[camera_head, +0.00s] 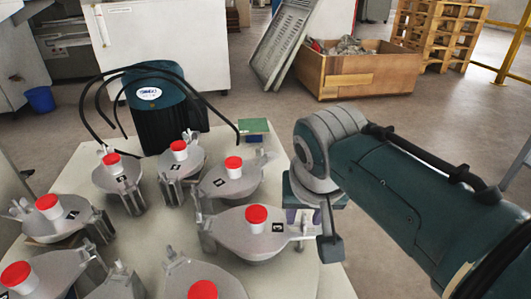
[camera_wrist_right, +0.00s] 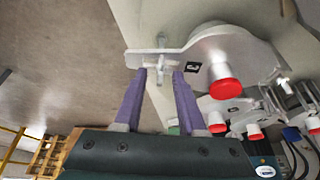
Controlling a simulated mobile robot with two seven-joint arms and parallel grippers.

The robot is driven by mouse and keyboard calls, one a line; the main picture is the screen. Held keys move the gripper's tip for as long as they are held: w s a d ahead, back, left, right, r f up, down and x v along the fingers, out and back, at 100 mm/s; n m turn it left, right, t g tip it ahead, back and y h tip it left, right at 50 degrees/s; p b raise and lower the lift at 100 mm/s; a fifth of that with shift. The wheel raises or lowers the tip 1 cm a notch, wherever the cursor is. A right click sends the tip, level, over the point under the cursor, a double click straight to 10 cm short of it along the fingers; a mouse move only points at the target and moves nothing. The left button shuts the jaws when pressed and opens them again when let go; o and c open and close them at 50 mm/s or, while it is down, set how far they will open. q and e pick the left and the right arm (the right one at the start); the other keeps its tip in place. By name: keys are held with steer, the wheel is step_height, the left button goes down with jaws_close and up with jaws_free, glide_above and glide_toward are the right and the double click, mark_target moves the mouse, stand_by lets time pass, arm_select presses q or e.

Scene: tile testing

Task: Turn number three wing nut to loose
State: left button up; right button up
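The number three cell (camera_head: 230,222) is a grey metal vessel with a red-capped white port (camera_head: 257,217) and a black number label (camera_head: 277,227), at the front right of the table. In the right wrist view its lid (camera_wrist_right: 210,48) and label (camera_wrist_right: 191,66) show near the top. The pale wing nut (camera_wrist_right: 160,62) stands at the lid's tab end. My right gripper (camera_wrist_right: 160,72) is open, its two purple fingers apart, with the wing nut between or just beyond the tips; contact is not clear. In the head view my right arm partly hides this gripper (camera_head: 304,216). My left gripper is out of view.
Several similar red-capped cells (camera_head: 232,180) crowd the pale table (camera_head: 325,278). A dark green machine (camera_head: 160,115) with black hoses stands behind them. A small green-topped block (camera_head: 254,126) sits at the back edge. Open floor lies beyond, with a wooden crate (camera_head: 345,75).

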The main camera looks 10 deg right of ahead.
jaws_close()
stand_by(0.6)
